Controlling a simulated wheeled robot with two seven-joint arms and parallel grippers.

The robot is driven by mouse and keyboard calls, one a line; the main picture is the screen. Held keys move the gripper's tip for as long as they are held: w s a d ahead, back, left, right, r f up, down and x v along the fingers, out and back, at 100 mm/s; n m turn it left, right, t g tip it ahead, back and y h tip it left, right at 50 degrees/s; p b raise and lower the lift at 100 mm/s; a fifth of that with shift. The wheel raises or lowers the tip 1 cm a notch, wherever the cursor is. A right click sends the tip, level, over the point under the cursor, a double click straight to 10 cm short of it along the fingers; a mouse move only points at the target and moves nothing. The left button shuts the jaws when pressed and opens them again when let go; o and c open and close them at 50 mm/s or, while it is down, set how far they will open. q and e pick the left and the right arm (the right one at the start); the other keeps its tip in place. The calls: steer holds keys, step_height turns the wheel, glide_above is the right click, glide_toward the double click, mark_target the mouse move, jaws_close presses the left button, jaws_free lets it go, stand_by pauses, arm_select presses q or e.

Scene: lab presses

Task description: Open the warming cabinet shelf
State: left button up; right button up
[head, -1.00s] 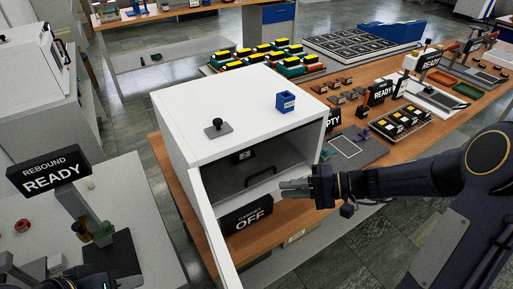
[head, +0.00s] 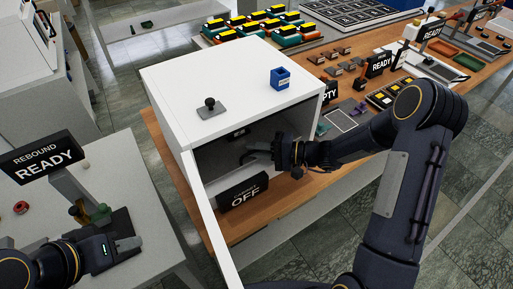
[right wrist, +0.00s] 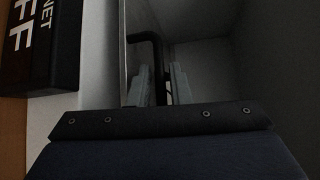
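The white warming cabinet (head: 225,90) stands on the wooden bench with its front door (head: 207,215) swung open at the left. Inside is a grey shelf with a dark bar handle, which in the right wrist view (right wrist: 150,38) runs down between my right gripper's fingers. My right gripper (head: 258,152) reaches into the cabinet. Its fingers (right wrist: 164,85) lie close on both sides of the handle; whether they press on it is unclear. My left gripper (head: 125,244) is low at the left, away from the cabinet, its finger gap not clear.
A black sign reading CABINET OFF (head: 243,192) stands at the cabinet's front, just below my right gripper. The REBOUND READY sign (head: 42,157) stands at the left bench.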

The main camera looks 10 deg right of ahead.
steer(key=shift+c, duration=0.2)
jaws_close()
steer(key=shift+s+d+f+b, duration=0.15)
steer(key=shift+s+d+b, duration=0.1)
steer(key=shift+s+b, duration=0.35)
steer(key=s+d+b, duration=0.3)
steer(key=s, duration=0.6)
steer(key=s+d+b, duration=0.4)
steer(key=s, duration=0.5)
steer(key=shift+s+d, duration=0.2)
steer(key=shift+s, duration=0.05)
